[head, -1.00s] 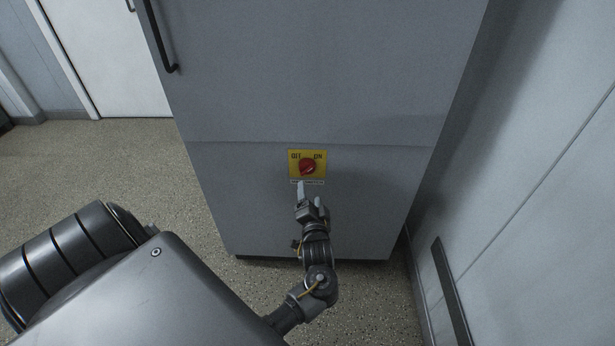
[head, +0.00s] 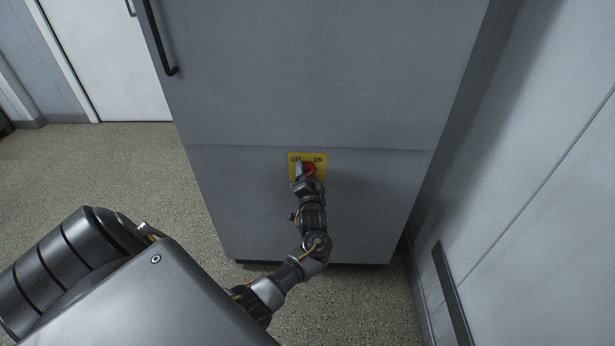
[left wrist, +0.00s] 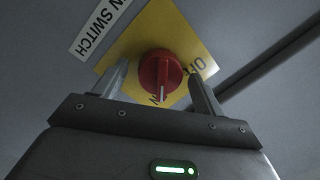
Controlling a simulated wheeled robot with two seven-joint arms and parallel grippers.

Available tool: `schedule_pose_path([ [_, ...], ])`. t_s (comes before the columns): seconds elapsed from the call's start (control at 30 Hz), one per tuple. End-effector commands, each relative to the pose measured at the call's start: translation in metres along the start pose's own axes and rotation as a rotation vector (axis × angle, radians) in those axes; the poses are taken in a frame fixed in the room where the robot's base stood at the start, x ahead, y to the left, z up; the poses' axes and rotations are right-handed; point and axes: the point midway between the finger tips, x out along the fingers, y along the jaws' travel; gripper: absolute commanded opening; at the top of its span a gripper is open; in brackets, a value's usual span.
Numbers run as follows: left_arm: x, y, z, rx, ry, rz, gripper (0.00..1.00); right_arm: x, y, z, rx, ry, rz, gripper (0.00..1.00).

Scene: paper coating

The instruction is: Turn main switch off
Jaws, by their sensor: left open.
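The main switch is a red rotary knob (head: 310,168) on a yellow plate (head: 321,158) marked OFF and ON, low on the grey cabinet front. In the left wrist view the red knob (left wrist: 161,74) shows its white mark pointing toward the ON lettering. My left gripper (head: 307,177) is at the plate, partly covering the knob in the head view. In the left wrist view its open fingers stand on either side of the knob. I cannot tell whether they touch it. My right gripper is not in view.
The grey cabinet (head: 310,80) has a black handle (head: 160,45) at its upper left. A pale wall (head: 540,190) stands close on the right. Speckled floor (head: 90,170) is free to the left, with a white door (head: 110,60) behind.

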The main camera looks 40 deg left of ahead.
Motion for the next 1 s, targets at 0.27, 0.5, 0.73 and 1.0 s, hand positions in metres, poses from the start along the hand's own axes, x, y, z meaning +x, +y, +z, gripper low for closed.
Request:
schedule_pose_path([
  [0.27,0.0,0.0,0.0,0.0,0.0,0.0,0.54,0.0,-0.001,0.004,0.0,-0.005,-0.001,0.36],
  [0.5,0.0,0.0,0.0,0.0,0.0,0.0,0.26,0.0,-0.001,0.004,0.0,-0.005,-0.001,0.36],
  [0.73,-0.001,0.0,0.0,-0.029,-0.003,0.003,0.26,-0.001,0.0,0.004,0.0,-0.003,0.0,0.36],
  [1.0,-0.001,-0.001,-0.001,-0.178,-0.014,0.019,0.26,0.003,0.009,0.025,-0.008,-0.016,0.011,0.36],
])
